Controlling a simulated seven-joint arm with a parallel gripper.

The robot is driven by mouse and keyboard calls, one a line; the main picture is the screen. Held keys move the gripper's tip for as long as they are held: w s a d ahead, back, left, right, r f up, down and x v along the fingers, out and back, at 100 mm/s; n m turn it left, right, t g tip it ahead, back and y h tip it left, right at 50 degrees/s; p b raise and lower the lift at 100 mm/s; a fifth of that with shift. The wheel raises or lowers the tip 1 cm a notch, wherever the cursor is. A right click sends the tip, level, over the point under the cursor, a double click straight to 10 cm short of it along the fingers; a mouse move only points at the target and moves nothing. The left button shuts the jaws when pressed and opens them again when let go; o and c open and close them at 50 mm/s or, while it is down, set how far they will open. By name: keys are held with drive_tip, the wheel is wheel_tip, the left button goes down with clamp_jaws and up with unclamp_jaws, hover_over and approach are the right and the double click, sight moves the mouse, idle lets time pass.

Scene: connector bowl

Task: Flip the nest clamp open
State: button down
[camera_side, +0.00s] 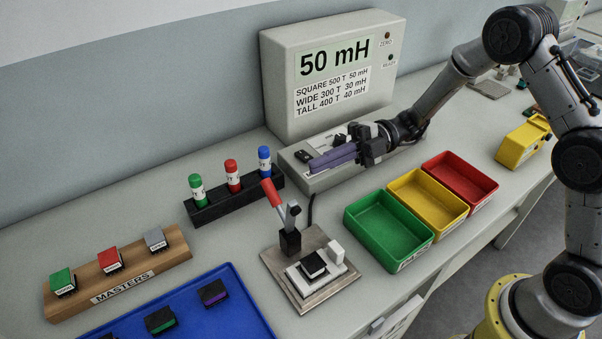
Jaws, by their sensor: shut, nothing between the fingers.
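The nest clamp (290,238) stands on a square metal plate (284,283) in the middle of the bench. Its red handle (272,193) tilts up and to the left, and a grey metal piece sticks up beside it. In front of it a white nest holds a black block (314,263); I cannot tell whether the clamp presses on it. My gripper (312,165) is shut and empty. Its long purple-grey fingers point left, above and behind the clamp, in front of the meter and apart from the handle.
A meter (330,110) reading 50 mH stands behind. Green (378,258), yellow (410,215) and red (490,190) bins lie to the right. A black rack (232,206) with three capped bottles, a wooden masters block (170,254) and a blue tray (238,285) lie left.

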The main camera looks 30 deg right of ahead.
drive_tip(key=shift+d+r, duration=0.1)
drive_tip(key=shift+d, duration=2.2)
drive_tip(key=shift+s+a, duration=0.1)
wheel_tip(320, 180, up, 7)
drive_tip(key=s+a+n+g, duration=0.1)
drive_tip(key=s+a+n, duration=0.1)
drive_tip(key=n, duration=0.1)
drive_tip(key=s+r+n+g+h, duration=0.1)
drive_tip(key=s+r+n+h, duration=0.2)
drive_tip(key=s+n, duration=0.35)
drive_tip(key=s+r+n+g+h, duration=0.15)
drive_tip(key=s+n+h, duration=0.25)
drive_tip(key=s, duration=0.5)
drive_tip(key=s+d+f+n+t+h, duration=0.35)
drive_tip(key=s+d+n+h, duration=0.3)
drive_tip(key=n, duration=0.55)
drive_tip(key=d+f+n+t+h, duration=0.1)
drive_tip(key=d+n+t+h, duration=0.3)
drive_tip(key=d+n, duration=0.4)
drive_tip(key=n, duration=0.7)
drive_tip(key=shift+s+d+f+t, duration=0.15)
drive_tip(key=shift+s+d+t, duration=0.05)
drive_tip(key=shift+d+t, duration=0.1)
